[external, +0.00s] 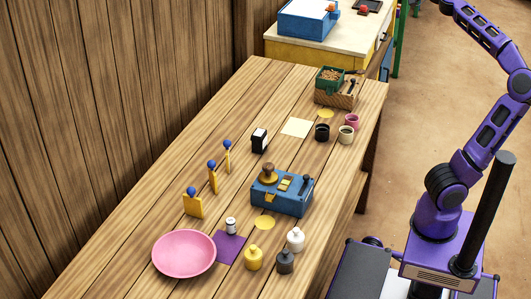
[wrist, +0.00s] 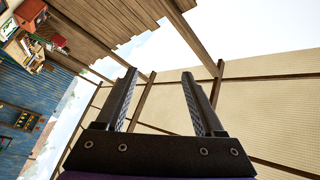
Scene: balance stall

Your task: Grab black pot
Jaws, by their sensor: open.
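The black pot (external: 322,131) is a small round dark cup standing upright near the far right part of the wooden table in the external view. A cream pot (external: 346,134) stands close at its right, and a pink pot (external: 352,121) is just behind that. My gripper (wrist: 159,75) shows in the wrist view, with its two dark fingers apart and nothing between them. It points up at the roof beams and sky, away from the table. In the external view my arm leaves the top of the frame, so the gripper is hidden there.
A green box on a wooden stand (external: 336,88) is behind the pots. A pale square sheet (external: 297,128) and a black-and-white box (external: 259,140) lie to the left. A blue box (external: 282,194), several bottles and a pink bowl (external: 184,254) are nearer. The wooden wall borders the left.

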